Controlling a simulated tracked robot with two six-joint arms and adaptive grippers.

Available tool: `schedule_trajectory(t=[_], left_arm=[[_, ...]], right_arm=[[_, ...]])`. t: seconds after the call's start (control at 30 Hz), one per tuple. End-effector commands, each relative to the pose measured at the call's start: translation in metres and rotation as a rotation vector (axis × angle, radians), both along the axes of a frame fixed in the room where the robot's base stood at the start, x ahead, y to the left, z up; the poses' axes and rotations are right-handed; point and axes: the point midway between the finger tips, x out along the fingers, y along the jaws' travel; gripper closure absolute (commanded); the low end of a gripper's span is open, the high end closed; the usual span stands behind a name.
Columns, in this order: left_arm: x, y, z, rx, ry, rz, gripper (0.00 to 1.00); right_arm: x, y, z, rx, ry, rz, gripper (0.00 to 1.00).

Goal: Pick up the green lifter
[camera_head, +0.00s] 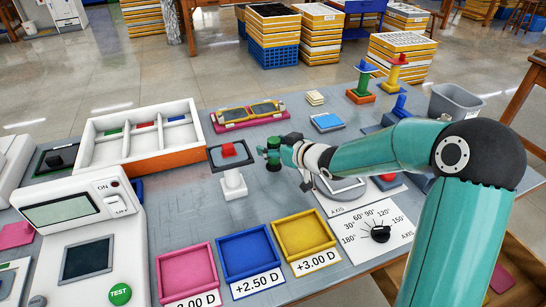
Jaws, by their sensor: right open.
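My right gripper (271,153) is open over the middle of the table, well to the left of and nearer than that stand. Its fingers look dark green and small, and I see nothing clearly held between them. My left gripper is out of view.
A yellow and red stand (396,72) and a blue one (400,107) are near the green-topped stand. Glasses lie on a pink holder (232,127). A white divided tray (91,150) is left. Pink, blue and yellow trays (279,248) line the front. A grey bin (440,104) is right.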

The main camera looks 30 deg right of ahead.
Motion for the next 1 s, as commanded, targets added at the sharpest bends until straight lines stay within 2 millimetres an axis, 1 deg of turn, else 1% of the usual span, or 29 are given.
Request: schedule_trajectory(t=[0.1,0.13,0.37,0.4,0.47,0.5,0.53,0.73,0.83,0.93,1.0], left_arm=[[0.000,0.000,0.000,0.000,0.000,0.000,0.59],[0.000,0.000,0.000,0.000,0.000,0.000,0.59],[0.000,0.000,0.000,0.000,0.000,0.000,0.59],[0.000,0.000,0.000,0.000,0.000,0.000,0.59],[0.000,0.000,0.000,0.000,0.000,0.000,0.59],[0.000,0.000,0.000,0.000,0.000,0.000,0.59],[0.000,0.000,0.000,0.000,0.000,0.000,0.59],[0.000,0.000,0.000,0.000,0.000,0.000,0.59],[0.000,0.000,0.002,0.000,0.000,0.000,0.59],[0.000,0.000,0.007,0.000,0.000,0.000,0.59],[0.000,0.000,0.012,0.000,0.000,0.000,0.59]], right_arm=[[0.000,0.000,0.000,0.000,0.000,0.000,0.33],[0.000,0.000,0.000,0.000,0.000,0.000,0.35],[0.000,0.000,0.000,0.000,0.000,0.000,0.73],[0.000,0.000,0.000,0.000,0.000,0.000,0.80],[0.000,0.000,0.000,0.000,0.000,0.000,0.90],[0.000,0.000,0.000,0.000,0.000,0.000,0.96],[0.000,0.000,0.000,0.000,0.000,0.000,1.00],[0.000,0.000,0.001,0.000,-0.001,0.000,1.00],[0.000,0.000,0.006,-0.001,-0.001,0.000,1.00],[0.000,0.001,0.017,-0.001,-0.002,0.002,1.00],[0.000,0.001,0.030,-0.002,-0.004,0.001,1.00]])
